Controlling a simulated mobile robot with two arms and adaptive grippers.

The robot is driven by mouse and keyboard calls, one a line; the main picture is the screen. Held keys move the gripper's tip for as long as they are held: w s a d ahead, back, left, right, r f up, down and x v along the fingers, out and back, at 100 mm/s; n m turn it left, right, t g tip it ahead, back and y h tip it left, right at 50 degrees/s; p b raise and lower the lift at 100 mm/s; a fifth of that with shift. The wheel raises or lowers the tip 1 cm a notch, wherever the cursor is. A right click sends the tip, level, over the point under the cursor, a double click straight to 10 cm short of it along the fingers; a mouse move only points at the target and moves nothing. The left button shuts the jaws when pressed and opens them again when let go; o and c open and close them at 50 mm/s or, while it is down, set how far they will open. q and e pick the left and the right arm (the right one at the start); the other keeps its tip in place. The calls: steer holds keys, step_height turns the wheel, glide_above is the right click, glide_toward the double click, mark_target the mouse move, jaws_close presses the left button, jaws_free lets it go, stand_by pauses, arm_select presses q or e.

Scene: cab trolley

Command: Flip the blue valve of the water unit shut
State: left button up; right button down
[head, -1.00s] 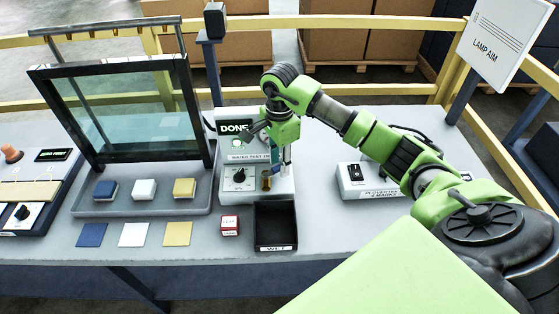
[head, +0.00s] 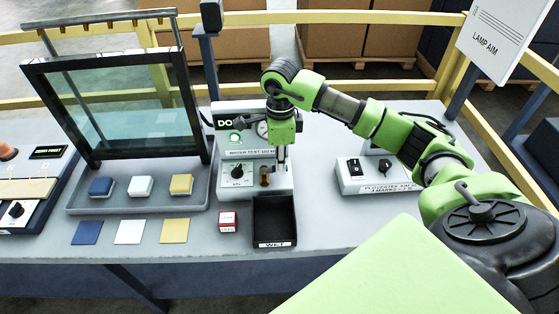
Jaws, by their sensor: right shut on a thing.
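The water unit (head: 228,189) is a pale box with a display at its top left, partly hidden by my arm, a green button, a round gauge and a black dial. My right gripper (head: 281,166) points down in front of the unit's right side. Its fingers are close together, shut on a small part there. I take this part to be the blue valve, which the fingers and wrist hide. A brass-coloured fitting (head: 265,177) shows just left of the fingertips. My left gripper is not in view.
A black tray marked WET (head: 274,222) stands in front of the unit, with a small red-and-white box (head: 228,221) beside it. A framed glass pane (head: 125,110) stands left, behind coloured blocks. A switch box (head: 372,175) stands right.

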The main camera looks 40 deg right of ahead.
stand_by(0.3)
steer(key=c, duration=2)
jaws_free()
step_height(320, 180, up, 12)
steer(key=shift+s+f, duration=0.1)
